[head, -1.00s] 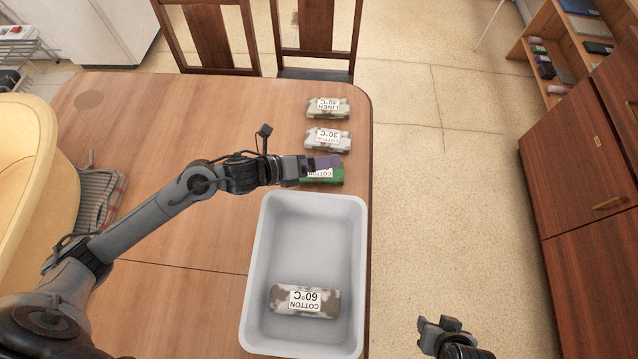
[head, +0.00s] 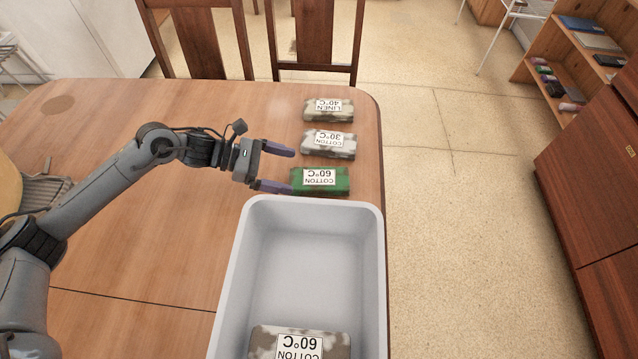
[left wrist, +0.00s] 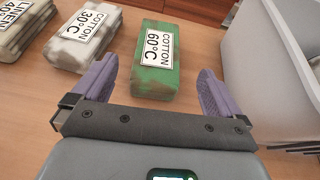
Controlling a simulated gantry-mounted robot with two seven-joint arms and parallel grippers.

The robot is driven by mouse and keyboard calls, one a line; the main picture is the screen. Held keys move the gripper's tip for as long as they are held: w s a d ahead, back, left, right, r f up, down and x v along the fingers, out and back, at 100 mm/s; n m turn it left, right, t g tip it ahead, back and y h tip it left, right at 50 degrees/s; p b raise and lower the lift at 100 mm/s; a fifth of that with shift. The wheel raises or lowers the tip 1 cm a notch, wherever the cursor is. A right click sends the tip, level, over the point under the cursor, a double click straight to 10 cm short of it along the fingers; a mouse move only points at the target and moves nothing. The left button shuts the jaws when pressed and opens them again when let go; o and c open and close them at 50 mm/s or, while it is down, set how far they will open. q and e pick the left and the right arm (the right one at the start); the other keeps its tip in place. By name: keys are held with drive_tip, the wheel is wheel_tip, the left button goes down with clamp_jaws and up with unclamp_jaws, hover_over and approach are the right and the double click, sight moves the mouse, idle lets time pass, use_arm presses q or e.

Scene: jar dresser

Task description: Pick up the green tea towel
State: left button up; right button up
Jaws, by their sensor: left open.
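The green tea towel (head: 335,182) is a folded block with a white label reading COTTON 60°C. It lies on the wooden table just behind the grey tub. In the left wrist view the green towel (left wrist: 148,75) lies ahead of the fingers, roughly between their lines. My left gripper (head: 286,168) is open and empty, to the left of the towel, with its nearer fingertip close to the towel's left end. It also shows in the left wrist view (left wrist: 155,82). I cannot tell whether that fingertip touches the towel. My right gripper does not show now.
A COTTON 30°C towel (head: 342,146) and a LINEN 40°C towel (head: 342,112) lie in a row behind the green one. The grey tub (head: 232,275) holds a brown-and-white COTTON 60°C towel (head: 318,342). Table (head: 150,230) left of the tub is clear.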

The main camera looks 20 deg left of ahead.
sight(317, 177)
use_arm(q)
drive_tip(key=x, duration=0.2)
drive_tip(key=shift+w+d+f, duration=0.1)
drive_tip(key=shift+d+f, duration=0.05)
drive_tip(key=shift+d, duration=0.15)
drive_tip(key=shift+w+d+f+b, duration=0.15)
drive_tip(key=shift+d+f+b, duration=0.15)
drive_tip(key=shift+b, duration=0.05)
drive_tip(key=shift+b+x, duration=0.6)
drive_tip(key=shift+x, duration=1.65)
drive_tip(key=shift+a, duration=0.1)
drive_tip(key=c, duration=1)
